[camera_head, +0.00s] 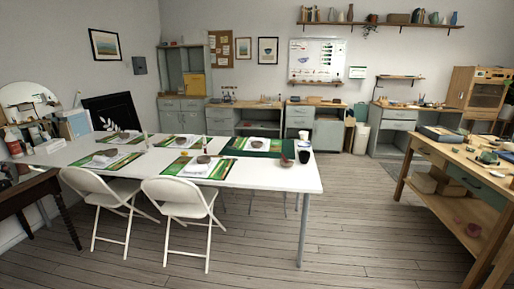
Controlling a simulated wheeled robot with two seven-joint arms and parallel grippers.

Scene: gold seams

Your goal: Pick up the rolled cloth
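No rolled cloth can be made out for certain at this distance. A long white table (262,176) holds several green patterned placemats (217,172) with bowls and white items that may be cloths or plates. One white item (197,170) lies on the near placemat under a brown bowl (203,159). Another white item (255,142) lies on a dark green mat at the table's right part. Neither of my grippers is in view.
Two white folding chairs (185,200) stand at the table's near side. A wooden workbench (452,157) with tools and small items is at the right. Grey cabinets (182,120) line the back wall. Wood floor (365,215) is clear between table and workbench.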

